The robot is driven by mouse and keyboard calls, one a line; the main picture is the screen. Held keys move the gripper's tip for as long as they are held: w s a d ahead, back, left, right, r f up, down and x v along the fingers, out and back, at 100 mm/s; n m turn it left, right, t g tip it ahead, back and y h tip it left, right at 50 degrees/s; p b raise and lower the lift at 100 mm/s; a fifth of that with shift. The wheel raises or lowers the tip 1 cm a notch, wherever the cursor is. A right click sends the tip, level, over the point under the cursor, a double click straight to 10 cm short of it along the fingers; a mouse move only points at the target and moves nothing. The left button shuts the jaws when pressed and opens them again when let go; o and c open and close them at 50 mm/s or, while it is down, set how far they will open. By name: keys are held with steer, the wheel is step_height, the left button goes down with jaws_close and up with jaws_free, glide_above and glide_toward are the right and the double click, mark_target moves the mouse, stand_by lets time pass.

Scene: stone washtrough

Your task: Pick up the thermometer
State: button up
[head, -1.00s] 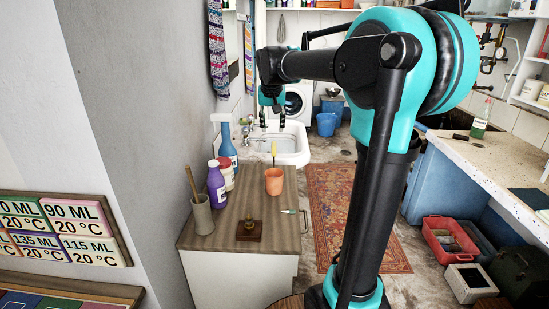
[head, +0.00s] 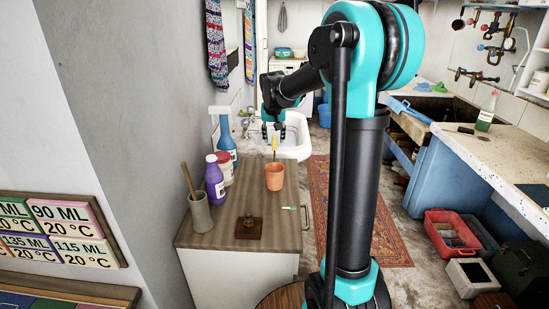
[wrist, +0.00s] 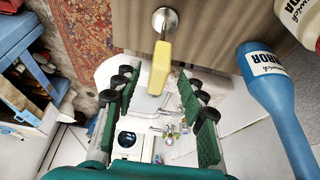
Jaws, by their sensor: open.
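The thermometer, by its look the upright piece with a yellow handle (head: 274,143), shows just above the rim of a terracotta cup in the head view. In the wrist view its yellow handle (wrist: 160,68) rises from a round silver part near the counter's far edge. The handle's free end points between my jaws. My gripper (head: 275,134) is over the sink side, just beyond the handle in the head view. In the wrist view my gripper (wrist: 157,97) is open, with nothing clasped. The thermometer's lower part is hidden by the cup in the head view.
The terracotta cup (head: 274,178), a blue spray bottle (head: 226,140), a purple bottle (head: 214,180) and a grey pot (head: 200,212) stand on the wooden counter (head: 215,236). A small white-and-teal stick (head: 290,208) lies at its right.

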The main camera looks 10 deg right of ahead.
steer(key=shift+x, duration=2.8)
steer(key=shift+d, duration=0.15)
jaws_close()
